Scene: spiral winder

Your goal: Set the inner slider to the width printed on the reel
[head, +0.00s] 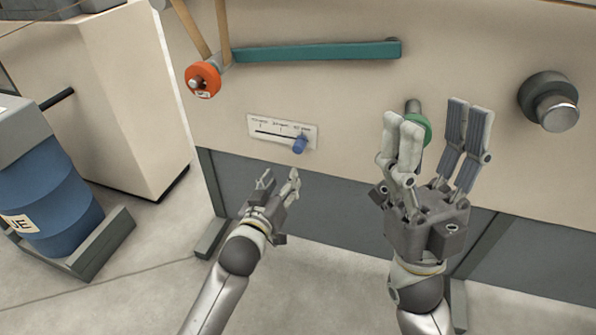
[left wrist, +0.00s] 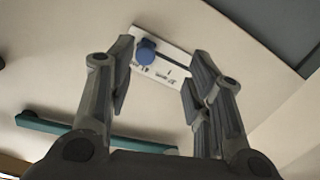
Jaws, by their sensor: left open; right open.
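The inner slider is probably the blue knob (head: 299,145) at the right end of the slot on a white scale plate (head: 267,129). The plate's print is too small to read. My left gripper (head: 280,178) is open and empty, just below the plate, apart from the knob. In the left wrist view the blue knob (left wrist: 146,48) and plate (left wrist: 174,66) show between the open fingers, beyond their tips. An orange hub (head: 202,78) at upper left carries a small label, unreadable; I cannot tell whether it is the reel. My right gripper (head: 433,115) is open.
A teal arm (head: 318,51) runs across the cream panel above the plate. A green ring on a peg (head: 425,129) is partly hidden behind my right gripper. A dark knob (head: 548,101) sticks out at right. A blue drum (head: 45,205) stands at left.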

